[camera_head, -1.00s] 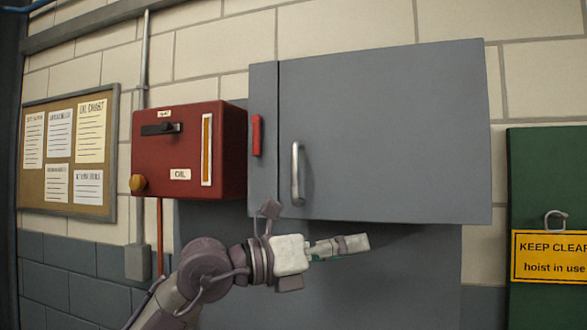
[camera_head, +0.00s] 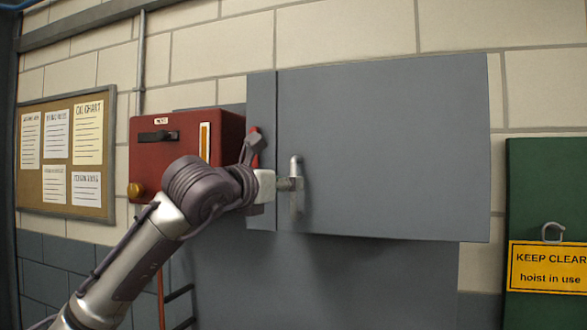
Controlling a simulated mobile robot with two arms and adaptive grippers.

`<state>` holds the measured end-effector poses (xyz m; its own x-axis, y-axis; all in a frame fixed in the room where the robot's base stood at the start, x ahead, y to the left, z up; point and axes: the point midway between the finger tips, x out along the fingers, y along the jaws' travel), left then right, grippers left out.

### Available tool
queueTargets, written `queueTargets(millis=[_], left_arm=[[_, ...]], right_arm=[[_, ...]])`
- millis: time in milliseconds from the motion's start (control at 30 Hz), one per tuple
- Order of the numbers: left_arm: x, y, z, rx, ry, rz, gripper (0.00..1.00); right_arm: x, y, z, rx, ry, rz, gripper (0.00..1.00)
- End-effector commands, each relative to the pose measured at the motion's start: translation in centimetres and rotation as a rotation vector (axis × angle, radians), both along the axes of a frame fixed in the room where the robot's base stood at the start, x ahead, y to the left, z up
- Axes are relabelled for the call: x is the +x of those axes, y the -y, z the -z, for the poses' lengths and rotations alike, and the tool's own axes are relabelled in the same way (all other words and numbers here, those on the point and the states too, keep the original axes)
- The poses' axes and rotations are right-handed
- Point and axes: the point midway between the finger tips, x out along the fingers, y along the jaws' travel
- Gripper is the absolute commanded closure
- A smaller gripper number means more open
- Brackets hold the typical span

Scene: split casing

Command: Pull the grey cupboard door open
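The grey cupboard door (camera_head: 390,145) is a wide flat panel in the middle of the head view and looks shut. Its upright silver handle (camera_head: 296,167) is near the door's left edge; the upper end shows, and part of the rest is covered by my gripper. My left gripper (camera_head: 291,184) comes in from the left with its fingers at the handle's middle. I cannot tell whether the fingers are shut on it or only beside it. My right gripper is not in view.
A narrow grey panel (camera_head: 261,100) with a red handle (camera_head: 255,155), partly hidden by my wrist, adjoins the door on the left. A red box (camera_head: 170,170) sits left of it, behind my arm. A green panel (camera_head: 545,185) with a yellow sign (camera_head: 550,268) stands at right.

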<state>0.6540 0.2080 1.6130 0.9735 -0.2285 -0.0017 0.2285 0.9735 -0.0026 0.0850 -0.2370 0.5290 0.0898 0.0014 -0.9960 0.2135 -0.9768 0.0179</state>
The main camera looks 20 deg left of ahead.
Motion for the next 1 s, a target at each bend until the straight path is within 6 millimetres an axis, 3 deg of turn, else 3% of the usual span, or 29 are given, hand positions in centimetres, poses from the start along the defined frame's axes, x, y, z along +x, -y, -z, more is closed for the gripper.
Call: queueTargets(millis=[33, 233, 600, 633, 867, 1000], left_arm=[[1.0, 0.2, -0.4, 0.0, -0.003, -0.001, 0.61], [3.2, 0.7, -0.2, 0.0, -0.001, 0.0, 0.61], [3.8, 0.9, 0.1, 0.0, 0.001, 0.001, 0.61], [3.8, 0.9, 0.1, 0.0, 0.001, 0.001, 0.62], [3.8, 0.9, 0.0, 0.0, 0.001, 0.0, 1.0], [3.8, 0.9, 0.0, 0.0, 0.001, 0.0, 1.0]], right_arm=[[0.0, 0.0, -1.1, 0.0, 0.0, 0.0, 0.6], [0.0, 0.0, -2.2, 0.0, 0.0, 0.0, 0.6], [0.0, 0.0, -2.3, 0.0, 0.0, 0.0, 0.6], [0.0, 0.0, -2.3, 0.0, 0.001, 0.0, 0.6], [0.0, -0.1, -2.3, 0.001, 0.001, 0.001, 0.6], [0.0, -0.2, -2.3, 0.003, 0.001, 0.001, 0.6]])
